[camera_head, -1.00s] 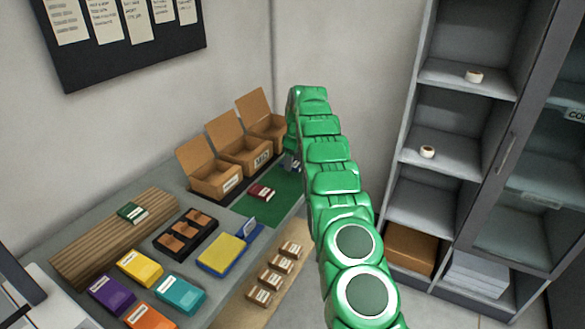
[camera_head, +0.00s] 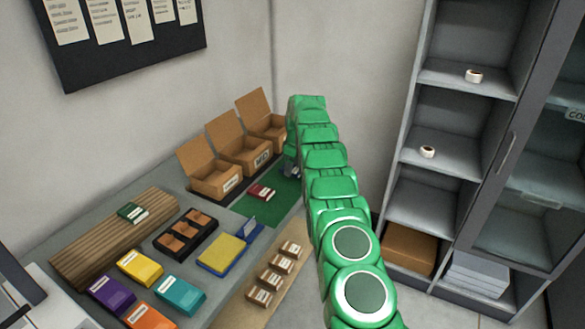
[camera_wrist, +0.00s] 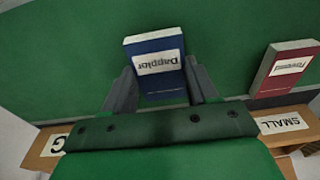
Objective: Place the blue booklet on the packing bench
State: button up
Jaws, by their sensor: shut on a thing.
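The blue booklet (camera_wrist: 156,62), with a white label, is between the two fingers of my gripper (camera_wrist: 162,84) in the wrist view. My gripper is shut on it, over the green mat. Whether the booklet touches the mat I cannot tell. In the head view my gripper (camera_head: 291,170) is at the mat's far right end, mostly hidden by my green arm, and the booklet is hard to make out. The green mat (camera_head: 262,208) lies on the grey bench (camera_head: 172,205).
A red booklet (camera_head: 262,192) lies on the mat, beside the gripper in the wrist view (camera_wrist: 285,70). Open cardboard boxes (camera_head: 215,180) line the mat's back edge. Coloured boxes (camera_head: 180,293), a black tray (camera_head: 187,234) and a yellow pad (camera_head: 221,254) occupy the nearer bench. Shelves (camera_head: 425,200) stand right.

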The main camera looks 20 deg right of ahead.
jog(key=shift+f, duration=0.35)
jog(key=o, duration=1.1)
jog(key=shift+f, duration=0.1)
jog(key=shift+c, duration=0.2)
